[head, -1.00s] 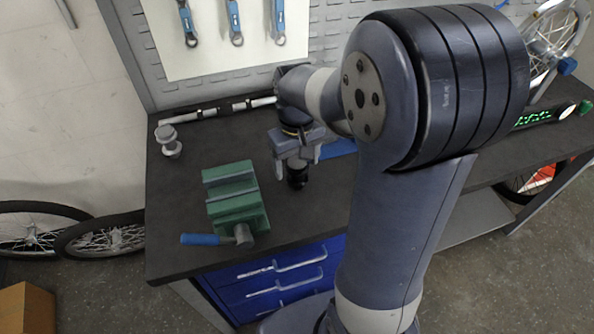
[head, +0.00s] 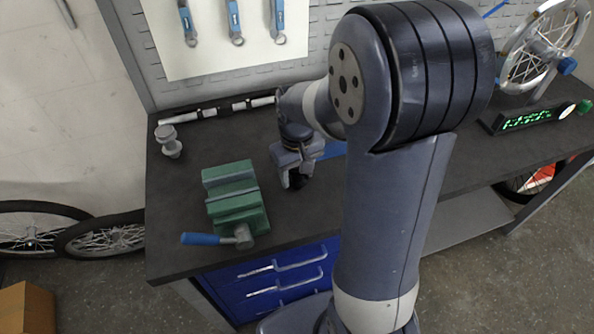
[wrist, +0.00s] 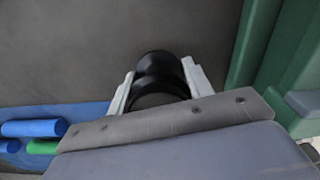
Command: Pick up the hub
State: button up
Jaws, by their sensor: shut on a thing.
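My gripper (head: 293,184) is over the dark workbench top, to the right of the green vise. It is shut on a black hub (wrist: 160,65), which sits between the two pale fingers in the wrist view. The hub is round with a wider rim, and its lower part is hidden by the gripper body. In the head view only a small dark part of the hub shows between the fingers. I cannot tell whether it touches the bench.
The green vise (head: 235,203) with a blue handle (head: 201,239) stands close left of my gripper. A grey spool-shaped part (head: 168,141) stands at the back left. Blue and green cylinders (wrist: 35,130) lie on a blue surface. A truing wheel (head: 540,45) stands far right.

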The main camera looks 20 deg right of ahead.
jog(key=c, duration=0.3)
jog(key=shift+c, duration=0.2)
